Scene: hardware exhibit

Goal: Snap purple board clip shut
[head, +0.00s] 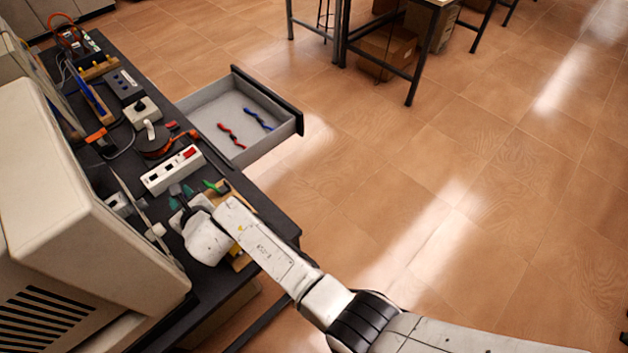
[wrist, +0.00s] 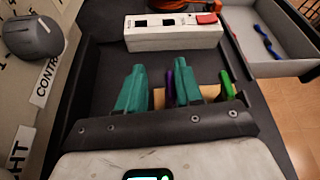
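The purple board clip (wrist: 169,84) shows in the wrist view as a thin upright strip, close to the inner side of the right finger; I cannot tell whether they touch. Its lower part is hidden, and I cannot make it out in the head view. My gripper (wrist: 159,88) has two teal fingers spread apart, with a wide gap on the left of the clip. A wooden board (wrist: 205,90) shows behind the fingers. A green clip (wrist: 227,84) stands right of the right finger. In the head view my gripper (head: 181,194) is low over the dark bench.
A white power strip (wrist: 172,32) with a red switch lies beyond the fingers. An open drawer (head: 215,105) holds a red and a blue item. A beige cabinet (head: 75,190) with a grey knob (wrist: 33,37) borders the left. Tools crowd the bench's far end.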

